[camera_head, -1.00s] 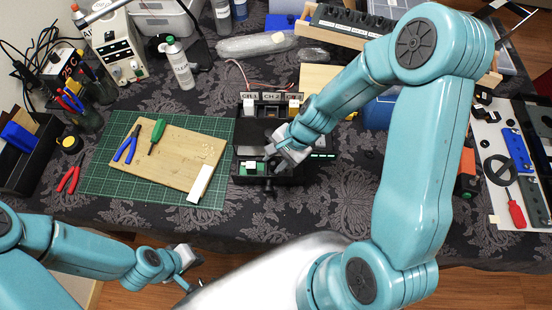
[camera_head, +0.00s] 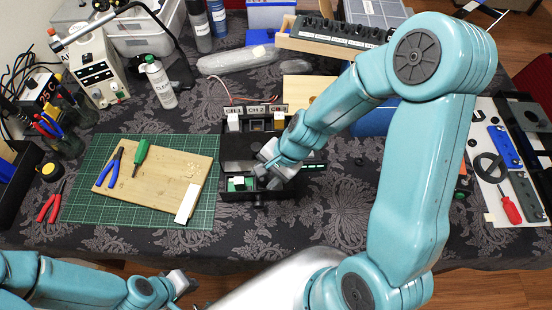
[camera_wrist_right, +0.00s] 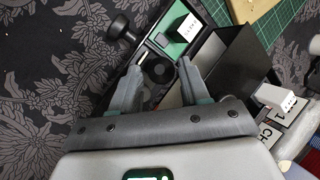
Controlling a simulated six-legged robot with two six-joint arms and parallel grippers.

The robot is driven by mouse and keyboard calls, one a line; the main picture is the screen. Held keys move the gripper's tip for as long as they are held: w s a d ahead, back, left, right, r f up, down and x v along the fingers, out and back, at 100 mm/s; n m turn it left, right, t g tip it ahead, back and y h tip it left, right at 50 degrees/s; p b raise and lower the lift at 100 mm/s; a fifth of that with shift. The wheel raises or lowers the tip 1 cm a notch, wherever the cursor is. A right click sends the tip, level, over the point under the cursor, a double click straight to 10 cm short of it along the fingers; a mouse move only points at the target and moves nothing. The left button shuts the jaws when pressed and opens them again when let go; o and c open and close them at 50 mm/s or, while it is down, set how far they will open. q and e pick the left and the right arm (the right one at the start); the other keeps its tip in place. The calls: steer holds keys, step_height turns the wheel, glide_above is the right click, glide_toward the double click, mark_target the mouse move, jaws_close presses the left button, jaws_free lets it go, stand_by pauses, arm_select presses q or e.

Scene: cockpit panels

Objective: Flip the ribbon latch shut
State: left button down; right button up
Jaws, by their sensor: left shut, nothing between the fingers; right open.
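A black box unit (camera_head: 232,146) with channel labels stands on the table in the head view. At its front is a green board with a white labelled block (camera_head: 238,183), which also shows in the wrist view (camera_wrist_right: 188,28). I cannot clearly make out the ribbon latch. My right gripper (camera_head: 268,178) is over the front right part of the unit, beside the white block. In the wrist view its fingers (camera_wrist_right: 160,66) are apart and empty, with dark round parts beyond them. My left gripper (camera_head: 184,283) is shut and empty, in front of the table, low in the picture.
A green cutting mat (camera_head: 90,205) with a wooden board (camera_head: 175,163) and tools lies left of the unit. A tool tray (camera_head: 492,205) is at the right. Patterned cloth in front of the unit is bare.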

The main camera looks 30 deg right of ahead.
steer(key=p+v, duration=0.3)
steer(key=v, duration=1.2)
steer(key=shift+r, duration=0.25)
